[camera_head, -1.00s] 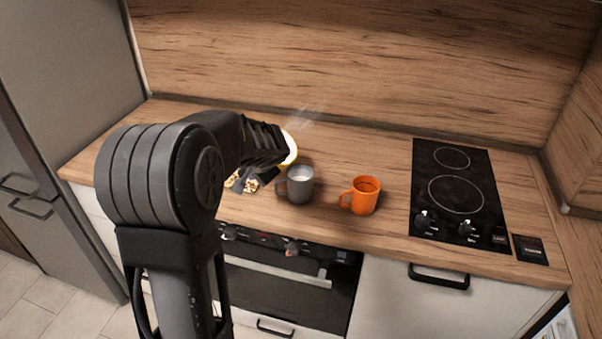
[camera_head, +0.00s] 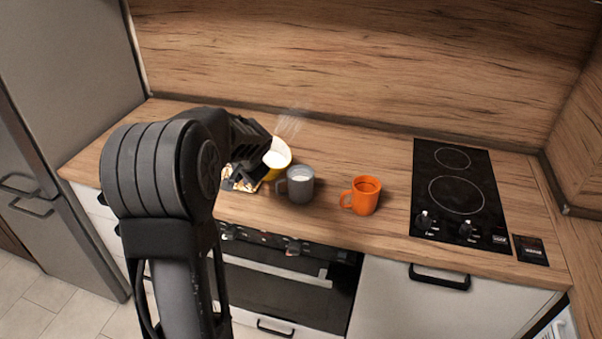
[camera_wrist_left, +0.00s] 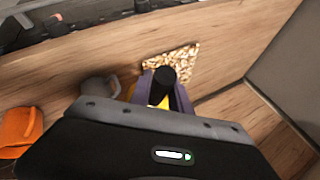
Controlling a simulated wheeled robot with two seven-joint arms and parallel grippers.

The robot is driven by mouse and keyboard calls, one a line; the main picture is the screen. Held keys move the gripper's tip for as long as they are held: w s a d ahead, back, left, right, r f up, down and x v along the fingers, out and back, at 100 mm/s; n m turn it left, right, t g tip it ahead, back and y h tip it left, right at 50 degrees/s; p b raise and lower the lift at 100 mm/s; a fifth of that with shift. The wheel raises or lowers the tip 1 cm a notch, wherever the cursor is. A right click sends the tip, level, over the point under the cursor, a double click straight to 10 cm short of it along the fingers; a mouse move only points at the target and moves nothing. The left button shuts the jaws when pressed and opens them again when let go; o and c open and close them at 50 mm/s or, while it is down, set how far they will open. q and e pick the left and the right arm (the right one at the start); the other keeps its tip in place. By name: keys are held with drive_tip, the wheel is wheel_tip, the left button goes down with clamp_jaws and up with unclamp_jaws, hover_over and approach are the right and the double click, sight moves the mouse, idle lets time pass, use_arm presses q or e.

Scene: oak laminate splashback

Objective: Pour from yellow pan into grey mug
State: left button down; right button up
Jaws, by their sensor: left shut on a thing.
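The yellow pan (camera_head: 277,160) is in my left gripper (camera_head: 256,166), just left of the grey mug in the head view. White contents and faint steam show at its opening, and it looks tilted toward the mug. In the left wrist view its dark handle (camera_wrist_left: 163,84) sits between the fingers (camera_wrist_left: 166,92), and most of its yellow body is hidden. The grey mug (camera_head: 301,189) stands upright on the counter with pale contents inside. It also shows in the wrist view (camera_wrist_left: 98,86). My right gripper is not in view.
An orange mug (camera_head: 365,196) stands right of the grey mug. A black hob (camera_head: 460,195) lies further right, with a small dark panel (camera_head: 530,249) by it. A patterned mat (camera_wrist_left: 172,64) lies under my left gripper. The wooden counter (camera_head: 350,150) behind the mugs is clear.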

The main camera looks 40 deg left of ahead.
use_arm(q)
drive_tip(key=a+f+n+h+b, duration=0.1)
drive_tip(key=a+f+h, duration=0.1)
drive_tip(key=a+h, duration=0.3)
drive_tip(key=shift+a+h+b, duration=0.3)
drive_tip(key=shift+a+h, duration=0.1)
drive_tip(key=shift+a, duration=0.65)
drive_tip(key=shift+s, duration=0.15)
idle(0.6)
